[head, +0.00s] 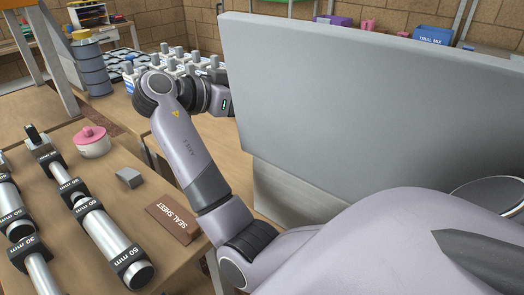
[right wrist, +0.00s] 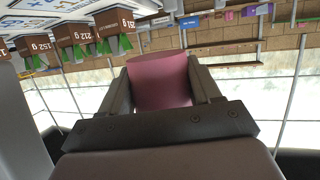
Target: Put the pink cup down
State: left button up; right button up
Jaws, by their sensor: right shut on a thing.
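The pink cup (right wrist: 162,82) is in the right wrist view, between the two dark fingers of my right gripper (right wrist: 160,92). The fingers lie against its two sides and hold it. The cup's far end and what is under it cannot be made out. In the head view the right gripper and the cup do not show. A large grey panel (head: 370,100) fills the right half there and hides the far end of the arm that reaches behind it. My left gripper is not seen.
The wooden table at left bears a white pot with a pink lid (head: 92,142), a grey block (head: 130,177), a brown SEAL SHEET (head: 172,222) and metal tubes (head: 103,238). Blue stacked jars (head: 92,65) stand behind. Brown gram-marked blocks (right wrist: 115,22) show in the right wrist view.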

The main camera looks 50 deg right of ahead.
notch_tip(320, 180, down, 15)
jog(key=shift+f+b, duration=0.2)
jog(key=shift+b, duration=0.1)
jog(key=shift+f, duration=0.25)
jog(key=o, duration=0.8)
jog(key=shift+c, duration=0.2)
jog(key=shift+r, duration=0.15)
